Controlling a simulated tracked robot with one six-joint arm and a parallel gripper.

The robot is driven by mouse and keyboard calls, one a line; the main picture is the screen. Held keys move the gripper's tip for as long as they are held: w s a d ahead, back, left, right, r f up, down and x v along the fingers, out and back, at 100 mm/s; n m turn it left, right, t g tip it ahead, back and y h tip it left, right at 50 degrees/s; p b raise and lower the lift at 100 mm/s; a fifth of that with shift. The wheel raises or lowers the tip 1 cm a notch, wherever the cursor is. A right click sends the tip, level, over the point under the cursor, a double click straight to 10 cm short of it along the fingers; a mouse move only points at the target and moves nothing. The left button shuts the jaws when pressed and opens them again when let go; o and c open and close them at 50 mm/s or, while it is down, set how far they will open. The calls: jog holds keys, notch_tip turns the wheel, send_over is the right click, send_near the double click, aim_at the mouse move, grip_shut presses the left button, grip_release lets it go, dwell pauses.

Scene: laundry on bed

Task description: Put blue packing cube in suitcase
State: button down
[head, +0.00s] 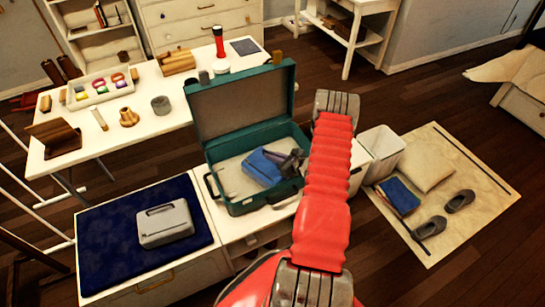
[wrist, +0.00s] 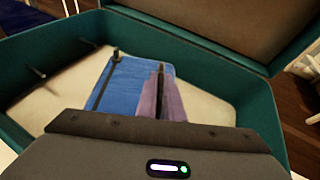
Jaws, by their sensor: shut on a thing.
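The blue packing cube (head: 258,166) is inside the open teal suitcase (head: 243,207), over its pale floor. In the head view it slants toward the suitcase's right side. My gripper (head: 288,160) is at the cube's right end and is shut on it. In the wrist view the blue cube (wrist: 128,92) extends ahead of my gripper, with a purplish patch on its right part. The suitcase walls (wrist: 55,50) surround it there. The cube's near end is hidden by my gripper's body, and I cannot tell whether its underside touches the suitcase floor.
The suitcase lid (head: 240,103) stands open at the back. A grey case (head: 164,224) lies on a dark blue mat (head: 100,262) to the left. A white bin (head: 381,150) stands right of the suitcase. The white table (head: 60,165) behind holds several small objects.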

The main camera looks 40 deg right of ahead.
jog(key=shift+f, duration=0.1)
jog(key=c, duration=1.9)
grip_release()
jog(key=v, duration=1.2)
